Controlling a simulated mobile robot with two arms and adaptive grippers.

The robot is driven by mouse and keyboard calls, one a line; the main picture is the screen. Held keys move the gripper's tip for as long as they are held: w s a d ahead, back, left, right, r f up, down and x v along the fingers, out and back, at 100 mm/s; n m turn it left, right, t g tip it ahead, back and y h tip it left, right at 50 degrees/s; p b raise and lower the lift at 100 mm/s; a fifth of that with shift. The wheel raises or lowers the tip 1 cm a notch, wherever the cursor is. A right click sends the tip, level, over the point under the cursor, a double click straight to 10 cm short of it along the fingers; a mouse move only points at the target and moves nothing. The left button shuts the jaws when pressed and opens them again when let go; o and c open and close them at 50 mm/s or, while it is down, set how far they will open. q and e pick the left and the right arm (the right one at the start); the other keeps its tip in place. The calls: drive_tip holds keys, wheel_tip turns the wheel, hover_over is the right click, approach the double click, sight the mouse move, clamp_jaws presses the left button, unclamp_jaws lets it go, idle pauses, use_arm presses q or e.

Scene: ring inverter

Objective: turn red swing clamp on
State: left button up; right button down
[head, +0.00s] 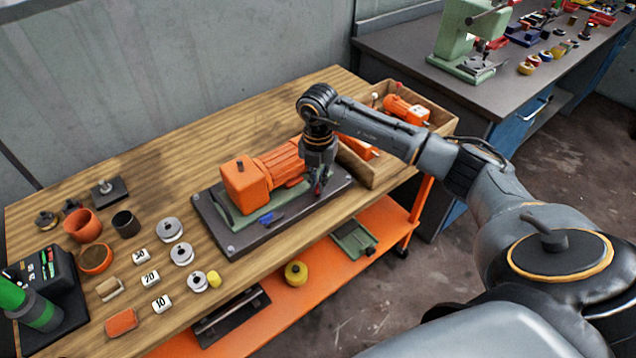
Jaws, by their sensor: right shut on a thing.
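My right gripper (318,180) points down over the front right part of a dark base plate (240,243). It is shut on the red swing clamp (317,188), of which only a small red bit shows between the fingertips. The clamp's remaining shape and its angle are hidden by the fingers. An orange motor (246,184) lies on the plate, left of and behind the gripper. A blue clamp (266,218) sits on the plate in front of the motor.
A wooden crate (372,172) with orange motors stands close behind my right arm. Left of the plate are silver discs (170,229), numbered blocks (149,278), cups (124,223) and a dark device (45,268). The back left of the wooden table (140,150) is clear.

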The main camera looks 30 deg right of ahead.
drive_tip(key=n+b, duration=0.2)
drive_tip(key=n, duration=0.3)
drive_tip(key=shift+n, duration=0.3)
drive_tip(key=n+b, duration=0.2)
drive_tip(key=n, duration=0.3)
drive_tip(key=shift+n, duration=0.4)
drive_tip(key=c, duration=1.5)
unclamp_jaws()
drive_tip(key=shift+o, duration=0.2)
drive_tip(key=shift+r, duration=0.1)
wheel_tip(320, 180, up, 12)
